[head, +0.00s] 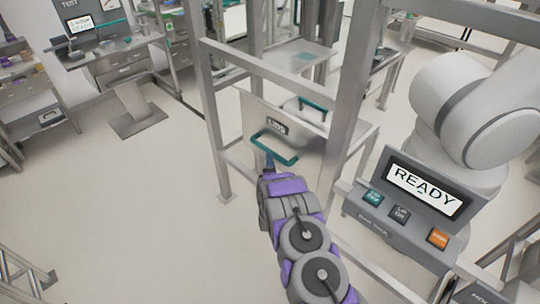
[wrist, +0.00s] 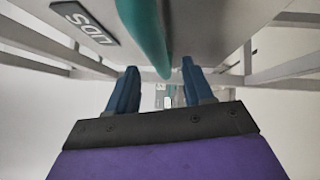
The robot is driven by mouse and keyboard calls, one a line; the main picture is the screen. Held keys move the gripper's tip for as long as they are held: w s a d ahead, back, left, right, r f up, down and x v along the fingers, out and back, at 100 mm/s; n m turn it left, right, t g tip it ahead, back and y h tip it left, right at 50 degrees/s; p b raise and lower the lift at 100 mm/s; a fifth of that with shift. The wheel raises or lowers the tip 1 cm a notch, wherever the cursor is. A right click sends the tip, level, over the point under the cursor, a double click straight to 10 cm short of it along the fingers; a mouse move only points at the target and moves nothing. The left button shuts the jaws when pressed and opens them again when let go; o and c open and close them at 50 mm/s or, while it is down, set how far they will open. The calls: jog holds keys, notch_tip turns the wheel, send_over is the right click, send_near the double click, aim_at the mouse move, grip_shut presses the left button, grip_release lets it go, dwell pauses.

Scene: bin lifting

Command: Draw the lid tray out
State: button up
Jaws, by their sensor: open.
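The lid tray (head: 255,112) is a grey-white panel with a "LIDS" label, set in a metal frame in the middle of the head view. A teal bar handle (head: 274,150) sticks out from its front. In the wrist view the handle (wrist: 146,35) runs down from the top, with the label (wrist: 84,20) at its left. My gripper (head: 268,160) is at the handle in the head view. In the wrist view its two blue fingers (wrist: 160,84) are apart, and the handle's lower end appears between or just beyond them. I cannot tell whether they touch it.
A metal post (head: 348,100) of the frame stands right of the tray. A console reading READY (head: 424,190) and a large white robot arm (head: 470,115) are at the right. Another teal-handled item (head: 313,104) sits behind the tray. The floor (head: 130,210) at left is clear.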

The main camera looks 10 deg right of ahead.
jog(key=shift+w+d+r+b, duration=0.1)
jog(key=shift+w+b, duration=0.05)
jog(key=shift+w, duration=0.7)
jog(key=shift+w+d+r+b, duration=0.1)
jog(key=shift+w+d+r, duration=0.05)
jog(key=shift+w, duration=0.7)
jog(key=shift+w+d+r+b, duration=0.1)
jog(key=shift+w+b, duration=0.05)
jog(key=shift+w, duration=0.7)
grip_shut()
jog(key=shift+f, duration=0.1)
